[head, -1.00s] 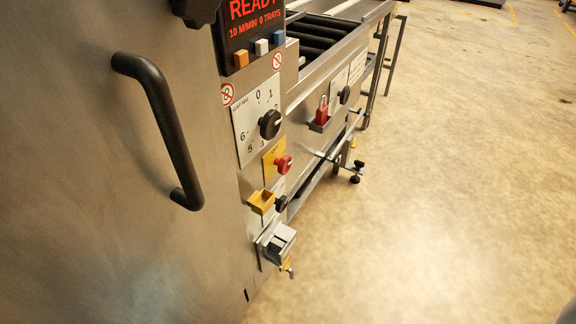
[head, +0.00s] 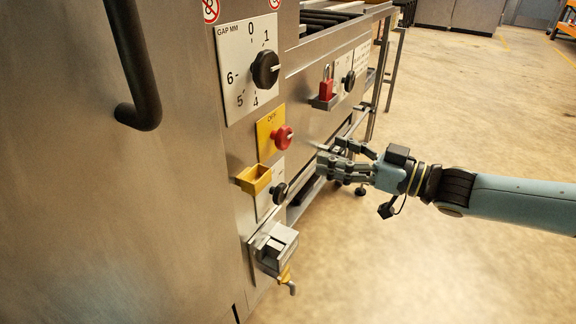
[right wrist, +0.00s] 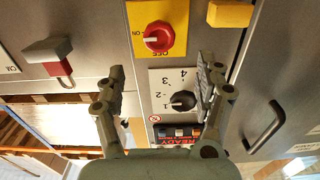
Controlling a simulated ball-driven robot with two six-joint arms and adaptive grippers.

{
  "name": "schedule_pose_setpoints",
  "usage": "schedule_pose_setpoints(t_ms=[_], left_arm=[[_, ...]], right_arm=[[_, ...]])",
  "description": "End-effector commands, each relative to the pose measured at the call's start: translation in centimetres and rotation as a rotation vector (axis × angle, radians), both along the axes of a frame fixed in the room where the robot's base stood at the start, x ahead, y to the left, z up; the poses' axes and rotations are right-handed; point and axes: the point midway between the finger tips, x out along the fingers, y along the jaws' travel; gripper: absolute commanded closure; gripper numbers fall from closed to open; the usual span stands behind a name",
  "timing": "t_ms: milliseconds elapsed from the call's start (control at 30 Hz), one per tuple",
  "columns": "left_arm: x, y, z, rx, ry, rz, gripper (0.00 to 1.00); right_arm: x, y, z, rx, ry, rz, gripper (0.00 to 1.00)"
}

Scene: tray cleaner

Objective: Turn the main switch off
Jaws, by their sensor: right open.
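The main switch is a red rotary knob (head: 284,137) on a yellow plate (head: 265,133) on the steel machine front. In the right wrist view the red knob (right wrist: 158,38) and its yellow plate (right wrist: 178,12) show ON at the left and OFF below. In the wrist view the open fingers (right wrist: 160,72) lie below the knob, one on each side. My left gripper is not in view.
A black gap dial (head: 265,68) sits above the switch. A yellow holder (head: 254,179), a small black knob (head: 280,193) and a grey box (head: 274,247) sit below. A red padlock (head: 326,84) is at the right. A black handle (head: 137,70) sticks out at left.

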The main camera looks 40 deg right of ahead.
Motion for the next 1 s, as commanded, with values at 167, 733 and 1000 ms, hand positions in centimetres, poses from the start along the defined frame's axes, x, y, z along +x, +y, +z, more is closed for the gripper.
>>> schedule_pose_setpoints(t_ms=[167,733,1000], left_arm=[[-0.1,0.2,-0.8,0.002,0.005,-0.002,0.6],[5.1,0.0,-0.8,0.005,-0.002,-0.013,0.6],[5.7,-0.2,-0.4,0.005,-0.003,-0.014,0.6]], right_arm=[[1.0,0.4,-0.6,-0.003,0.002,0.002,0.29],[9.2,3.7,-0.5,-0.002,0.004,-0.002,0.29],[10.0,4.0,-0.5,-0.002,0.006,-0.003,0.29]])
